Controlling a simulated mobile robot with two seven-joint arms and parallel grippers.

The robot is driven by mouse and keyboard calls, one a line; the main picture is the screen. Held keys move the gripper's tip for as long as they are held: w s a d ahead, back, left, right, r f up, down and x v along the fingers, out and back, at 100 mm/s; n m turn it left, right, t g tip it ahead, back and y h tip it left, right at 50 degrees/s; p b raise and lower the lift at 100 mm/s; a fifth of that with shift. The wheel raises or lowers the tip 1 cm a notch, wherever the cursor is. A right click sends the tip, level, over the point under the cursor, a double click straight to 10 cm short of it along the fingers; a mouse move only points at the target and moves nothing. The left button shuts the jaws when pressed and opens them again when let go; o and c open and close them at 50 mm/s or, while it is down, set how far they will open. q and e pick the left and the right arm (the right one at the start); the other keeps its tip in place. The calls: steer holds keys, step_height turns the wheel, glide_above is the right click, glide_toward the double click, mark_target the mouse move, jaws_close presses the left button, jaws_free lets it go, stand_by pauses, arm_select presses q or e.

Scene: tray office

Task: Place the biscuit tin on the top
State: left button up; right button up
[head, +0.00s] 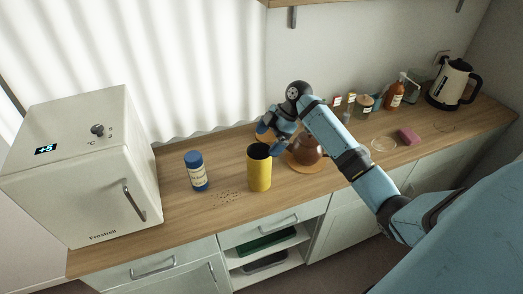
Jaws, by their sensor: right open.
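No label that I can read names the biscuit tin. Two upright cylinders stand on the wooden counter: a yellow canister (260,172) with a dark top, and a blue canister (196,171) with a pale label to its left. I cannot tell which one is the tin. My right gripper (269,140) is open and empty, just behind and above the yellow canister's top right side. Whether it touches the canister is unclear. My left gripper is not in view.
A white mini fridge (85,165) with a bare top stands at the left. A brown round pot (306,149) sits close right of the yellow canister, partly behind my arm. Jars, bottles, a pink block (409,136) and a kettle (452,84) stand farther right. Dark crumbs (225,199) lie in front.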

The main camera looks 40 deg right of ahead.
steer(key=w+v, duration=0.1)
steer(key=v, duration=0.5)
steer(key=shift+s+d+r+b, duration=0.2)
steer(key=shift+s+r+b, duration=0.15)
steer(key=shift+s, duration=0.2)
